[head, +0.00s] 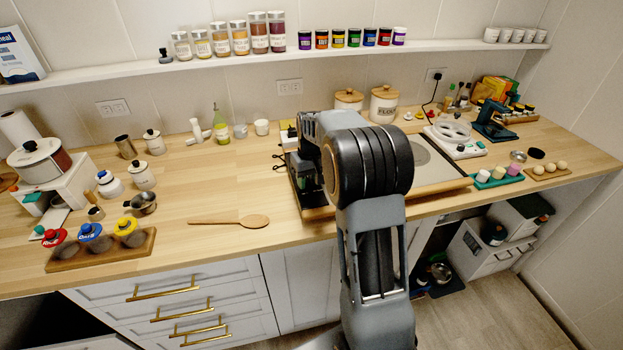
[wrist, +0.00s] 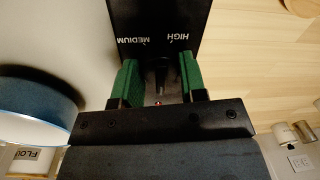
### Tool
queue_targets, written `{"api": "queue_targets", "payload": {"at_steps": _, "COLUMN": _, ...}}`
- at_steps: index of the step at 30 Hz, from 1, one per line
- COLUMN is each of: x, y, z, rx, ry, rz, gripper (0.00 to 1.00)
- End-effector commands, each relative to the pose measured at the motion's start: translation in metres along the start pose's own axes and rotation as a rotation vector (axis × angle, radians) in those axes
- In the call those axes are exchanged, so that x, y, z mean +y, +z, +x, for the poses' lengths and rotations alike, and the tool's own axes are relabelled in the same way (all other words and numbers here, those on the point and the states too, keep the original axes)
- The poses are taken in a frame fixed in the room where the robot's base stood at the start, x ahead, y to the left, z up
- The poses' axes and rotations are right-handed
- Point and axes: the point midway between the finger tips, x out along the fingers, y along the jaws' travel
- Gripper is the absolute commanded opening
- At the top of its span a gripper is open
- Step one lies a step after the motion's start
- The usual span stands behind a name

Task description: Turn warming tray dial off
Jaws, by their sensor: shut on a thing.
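The warming tray (head: 446,187) sits on the wooden counter, largely hidden behind my arm in the head view. In the wrist view its black control panel (wrist: 160,16) shows the labels MEDIUM and HIGH, upside down. The dark dial (wrist: 161,72) stands between the green finger pads of my gripper (wrist: 160,80), which is shut on it. The dial's pointer setting is hard to make out. A small red light shows just below the dial.
A wooden spoon (head: 230,221) lies on the counter left of my arm. Three lidded jars on a board (head: 130,252) are at the front left. Bare counter lies around the spoon.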

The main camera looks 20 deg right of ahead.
Motion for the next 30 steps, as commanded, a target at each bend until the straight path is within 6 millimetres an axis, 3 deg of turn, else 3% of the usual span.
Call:
{"api": "queue_targets", "payload": {"at_steps": 12, "x": -0.0034, "y": 0.0019, "z": 0.0033, "rx": -0.012, "ry": -0.009, "rz": -0.005, "gripper": 0.15}}
{"api": "queue_targets", "payload": {"at_steps": 13, "x": -0.0034, "y": 0.0019, "z": 0.0033, "rx": -0.012, "ry": -0.009, "rz": -0.005, "gripper": 0.42}}
{"api": "queue_targets", "payload": {"at_steps": 20, "x": -0.0004, "y": 0.0015, "z": 0.0021, "rx": -0.007, "ry": -0.005, "rz": -0.001, "gripper": 0.64}}
{"api": "queue_targets", "payload": {"at_steps": 30, "x": 0.0016, "y": 0.0005, "z": -0.0049, "rx": -0.001, "ry": -0.001, "rz": 0.001, "gripper": 0.65}}
